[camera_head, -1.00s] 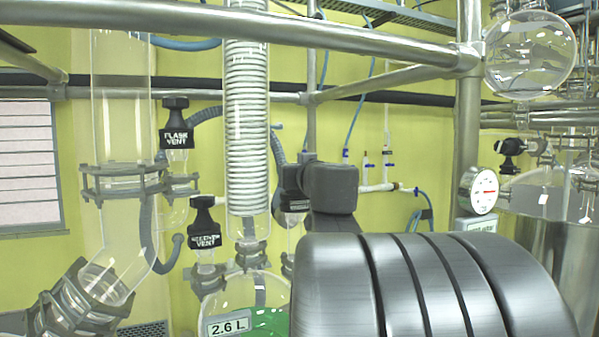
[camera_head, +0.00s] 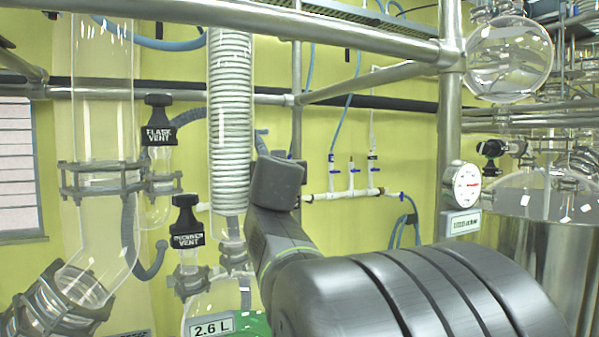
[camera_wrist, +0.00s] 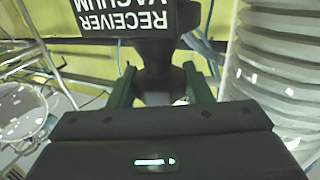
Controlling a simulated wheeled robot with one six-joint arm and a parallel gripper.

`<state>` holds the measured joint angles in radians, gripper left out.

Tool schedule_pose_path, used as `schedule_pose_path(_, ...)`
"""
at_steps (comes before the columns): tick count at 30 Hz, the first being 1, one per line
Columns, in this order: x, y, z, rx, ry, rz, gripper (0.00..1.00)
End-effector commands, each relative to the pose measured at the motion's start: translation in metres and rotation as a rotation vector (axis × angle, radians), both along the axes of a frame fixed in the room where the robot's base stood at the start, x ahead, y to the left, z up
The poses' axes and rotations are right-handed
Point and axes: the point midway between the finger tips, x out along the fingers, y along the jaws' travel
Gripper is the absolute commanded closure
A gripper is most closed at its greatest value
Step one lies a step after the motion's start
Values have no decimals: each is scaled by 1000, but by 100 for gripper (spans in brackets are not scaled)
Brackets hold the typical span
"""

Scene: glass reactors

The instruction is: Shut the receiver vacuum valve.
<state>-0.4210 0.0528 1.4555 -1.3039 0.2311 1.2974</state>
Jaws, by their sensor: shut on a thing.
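The receiver vacuum valve fills the top of the wrist view. Its black tag (camera_wrist: 122,17) reads "RECEIVER VACUUM" upside down, and a dark stem hangs below it. My gripper (camera_wrist: 160,88) has its two green-edged fingers on either side of the dark stem and is shut on the valve. In the head view my arm hides the valve and the jaws. I cannot tell the angle of the valve's handle.
The receiver vent valve (camera_head: 187,222) and flask vent valve (camera_head: 158,120) stand to the left of my arm. The glass coil condenser (camera_head: 231,120) is close by, above the receiver flask (camera_head: 213,300) marked 2.6 L. A steel rail (camera_head: 250,27) crosses above.

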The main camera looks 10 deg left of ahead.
Motion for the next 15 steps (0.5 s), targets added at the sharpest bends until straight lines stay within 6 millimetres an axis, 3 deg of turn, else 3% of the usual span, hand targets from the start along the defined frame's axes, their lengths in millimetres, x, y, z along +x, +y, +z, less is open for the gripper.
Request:
schedule_pose_path(6, 0, 0, 1, 1, -2, 1, 78)
schedule_pose_path(7, 0, 0, 1, 1, -2, 1, 51)
schedule_pose_path(9, 0, 0, 1, 1, -2, 1, 37)
schedule_pose_path(15, 0, 0, 0, 0, 0, 1, 34)
